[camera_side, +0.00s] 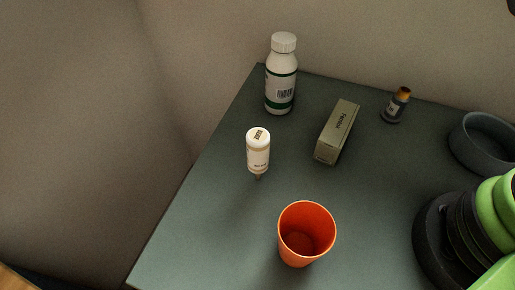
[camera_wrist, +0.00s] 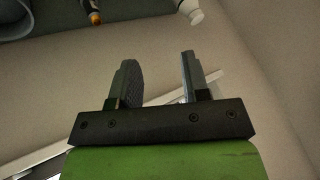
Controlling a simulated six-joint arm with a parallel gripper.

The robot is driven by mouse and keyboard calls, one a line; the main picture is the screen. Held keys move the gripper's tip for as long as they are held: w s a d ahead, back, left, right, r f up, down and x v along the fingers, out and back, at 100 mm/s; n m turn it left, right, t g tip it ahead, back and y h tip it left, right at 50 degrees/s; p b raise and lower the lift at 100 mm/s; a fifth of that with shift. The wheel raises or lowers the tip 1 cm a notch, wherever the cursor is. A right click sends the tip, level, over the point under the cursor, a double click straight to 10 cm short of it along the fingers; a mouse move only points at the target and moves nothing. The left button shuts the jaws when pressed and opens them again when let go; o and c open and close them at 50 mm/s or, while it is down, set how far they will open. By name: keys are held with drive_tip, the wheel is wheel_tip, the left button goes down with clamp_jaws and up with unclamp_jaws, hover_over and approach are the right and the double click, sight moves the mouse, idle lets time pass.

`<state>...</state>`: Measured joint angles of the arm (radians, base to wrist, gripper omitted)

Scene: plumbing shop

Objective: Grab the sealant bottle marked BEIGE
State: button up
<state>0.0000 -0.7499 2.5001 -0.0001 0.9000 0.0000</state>
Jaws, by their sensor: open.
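A small white bottle (camera_side: 258,155) stands nozzle-down on the dark green-grey table in the side view. Its flat top carries a small dark printed mark that is too small to read with certainty, and its side has a label. It is the only thing there that looks like a sealant bottle. My gripper (camera_wrist: 156,58) shows in the wrist view with its two fingers apart and nothing between them. It is well away from the small white bottle, which I cannot make out in the wrist view.
The table (camera_side: 215,215) also holds a tall white bottle (camera_side: 281,88), a greenish box (camera_side: 337,133), a small dark bottle with an orange top (camera_side: 397,105), a grey round dish (camera_side: 483,143) and an orange cup (camera_side: 306,236). My green arm is at the right. The table's left part is clear.

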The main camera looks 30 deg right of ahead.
drive_tip(key=o, duration=0.5)
drive_tip(key=shift+c, duration=0.2)
